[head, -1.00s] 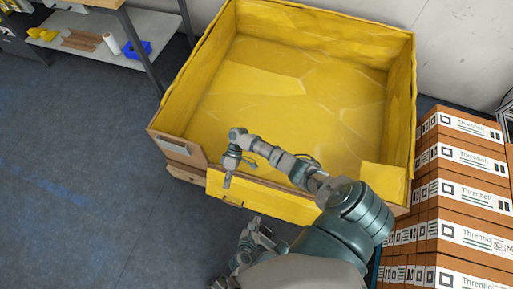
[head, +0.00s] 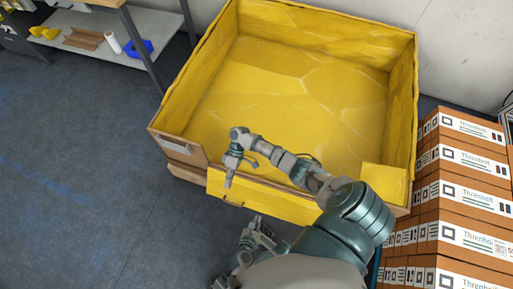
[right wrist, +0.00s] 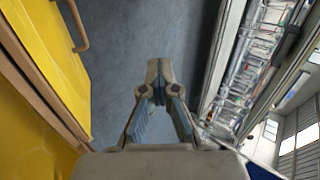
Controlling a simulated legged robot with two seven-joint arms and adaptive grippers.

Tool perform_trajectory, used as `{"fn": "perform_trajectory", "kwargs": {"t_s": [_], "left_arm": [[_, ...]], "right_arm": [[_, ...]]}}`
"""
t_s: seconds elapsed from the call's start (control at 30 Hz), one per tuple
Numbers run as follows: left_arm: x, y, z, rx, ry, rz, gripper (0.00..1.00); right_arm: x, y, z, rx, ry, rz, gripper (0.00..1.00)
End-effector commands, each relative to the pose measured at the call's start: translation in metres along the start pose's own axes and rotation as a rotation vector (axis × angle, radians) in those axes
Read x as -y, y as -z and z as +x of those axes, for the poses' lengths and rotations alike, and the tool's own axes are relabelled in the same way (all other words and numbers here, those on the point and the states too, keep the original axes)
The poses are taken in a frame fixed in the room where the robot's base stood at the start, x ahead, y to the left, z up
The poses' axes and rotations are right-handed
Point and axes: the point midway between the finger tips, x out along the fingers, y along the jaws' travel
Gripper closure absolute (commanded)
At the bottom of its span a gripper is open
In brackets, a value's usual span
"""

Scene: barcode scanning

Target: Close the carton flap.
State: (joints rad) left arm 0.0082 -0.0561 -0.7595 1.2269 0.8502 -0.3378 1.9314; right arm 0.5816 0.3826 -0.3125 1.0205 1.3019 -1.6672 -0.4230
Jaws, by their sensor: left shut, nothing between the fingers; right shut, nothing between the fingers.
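The large carton (head: 157,131) is open-topped, brown outside and lined in yellow. My right gripper (head: 228,184) is shut and empty, pointing down in front of the flap's left part in the head view. The right wrist view shows its fingertips (right wrist: 159,66) together over bare floor, with the yellow flap (right wrist: 30,125) and a brown handle close on the left. Touch cannot be told. My left gripper (head: 262,228) is shut and empty, below the flap.
Stacked brown boxes with white labels (head: 470,160) stand close at the right of the carton. A bench with a lower shelf (head: 85,40) stands at the upper left. The blue-grey floor (head: 80,180) at the left is clear. A wall (head: 460,50) is behind.

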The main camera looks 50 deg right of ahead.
Motion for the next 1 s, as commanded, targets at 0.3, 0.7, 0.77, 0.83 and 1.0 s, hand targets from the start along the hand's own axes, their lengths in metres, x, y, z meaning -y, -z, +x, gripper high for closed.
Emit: {"fn": "perform_trajectory", "kwargs": {"t_s": [0.3,0.7,0.77,0.83,1.0], "left_arm": [[0.000,0.000,-0.001,0.001,0.001,-0.001,1.00],[0.000,0.000,0.000,0.001,0.000,-0.001,1.00],[0.000,0.000,0.000,0.000,0.000,0.000,1.00],[0.000,0.000,0.000,0.000,0.000,0.000,1.00],[0.000,0.000,0.000,0.000,0.000,-0.001,1.00]], "right_arm": [[0.001,0.000,0.000,0.000,-0.002,0.000,0.75],[0.000,0.000,-0.003,0.000,-0.002,0.000,0.63],[0.000,0.001,-0.009,-0.001,-0.002,0.000,0.63],[-0.001,0.001,-0.021,-0.002,-0.003,0.000,0.63],[-0.001,0.002,-0.059,-0.003,-0.005,0.000,0.63]]}}
